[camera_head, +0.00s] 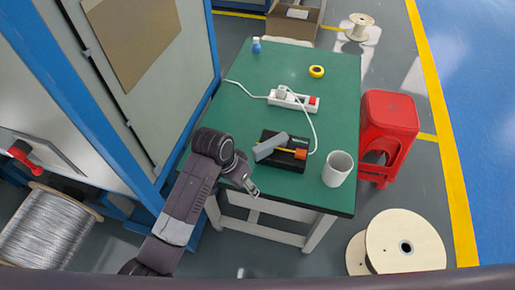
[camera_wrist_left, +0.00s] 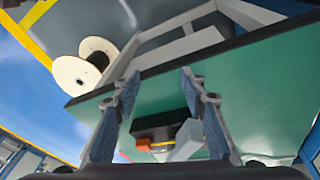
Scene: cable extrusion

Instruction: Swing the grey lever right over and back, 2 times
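The grey lever (camera_head: 269,148) is a flat bar on a black device (camera_head: 293,165) near the front of the green table. It lies toward the left side of the device and tilts a little. An orange block (camera_head: 300,154) and a yellow strip show on the device. My left gripper (camera_head: 250,187) is at the table's front edge, in front of and left of the lever, apart from it. In the left wrist view its two fingers (camera_wrist_left: 150,88) are spread with nothing held. The lever (camera_wrist_left: 188,138) and black device (camera_wrist_left: 160,130) show beyond them. My right gripper is not in view.
A white cup (camera_head: 337,169) stands right of the device. A power strip (camera_head: 293,99) with a white cable lies behind it. Yellow tape (camera_head: 316,71) and a blue bottle (camera_head: 256,46) are farther back. A red stool (camera_head: 388,130) stands right of the table, a cabinet left.

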